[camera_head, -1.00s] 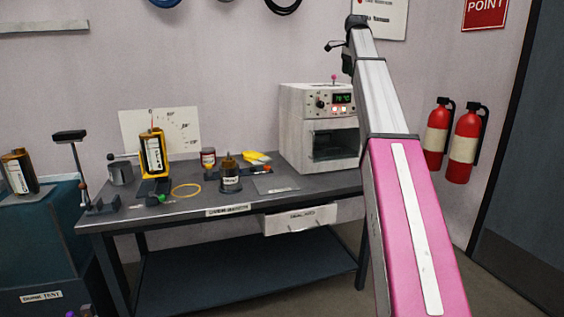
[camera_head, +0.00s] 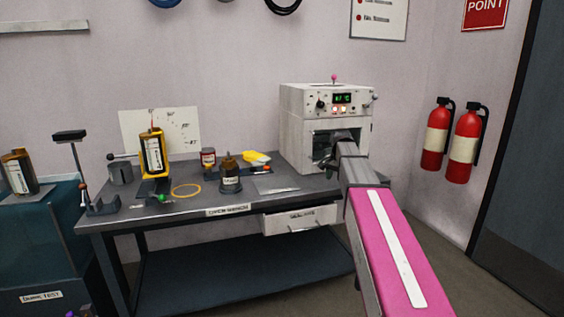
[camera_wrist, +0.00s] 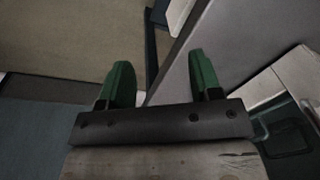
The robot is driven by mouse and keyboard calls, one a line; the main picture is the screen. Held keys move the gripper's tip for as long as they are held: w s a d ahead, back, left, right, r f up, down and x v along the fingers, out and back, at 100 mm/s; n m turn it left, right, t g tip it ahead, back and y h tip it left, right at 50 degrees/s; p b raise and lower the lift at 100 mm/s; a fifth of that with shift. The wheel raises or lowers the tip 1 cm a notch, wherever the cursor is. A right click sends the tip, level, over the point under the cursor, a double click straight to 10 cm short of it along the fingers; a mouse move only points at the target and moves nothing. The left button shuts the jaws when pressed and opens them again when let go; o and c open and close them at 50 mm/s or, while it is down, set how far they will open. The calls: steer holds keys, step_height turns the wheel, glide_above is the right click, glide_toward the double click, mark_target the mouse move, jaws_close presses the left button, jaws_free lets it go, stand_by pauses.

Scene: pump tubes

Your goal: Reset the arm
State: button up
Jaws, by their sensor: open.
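My gripper (camera_wrist: 160,82) shows in the wrist view with two green fingers spread apart and nothing between them. In the head view, my arm reaches up from the lower right and its dark wrist end (camera_head: 340,148) sits in front of the white oven (camera_head: 296,135). The wrist end covers part of the oven's dark front window. The fingers are too small and dark to make out in the head view. I cannot tell from the head view how close the gripper is to the oven.
The grey bench (camera_head: 215,200) carries a yellow-and-black device (camera_head: 152,153), a brown bottle (camera_head: 230,177), a yellow ring (camera_head: 186,191) and a small stand (camera_head: 101,206). A drawer (camera_head: 299,219) hangs under its front edge. Two fire extinguishers (camera_head: 435,135) hang at right.

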steer(key=s+a+f+n, duration=0.2)
steer(key=s+f+n, duration=0.2)
steer(key=s+f, duration=0.9)
steer(key=s+a+f+n+g, duration=0.1)
steer(key=s+f+n, duration=0.3)
steer(key=s+f, duration=1)
steer(key=shift+s+a+f, duration=0.15)
steer(key=shift+s+a, duration=0.3)
steer(key=shift+s, duration=0.1)
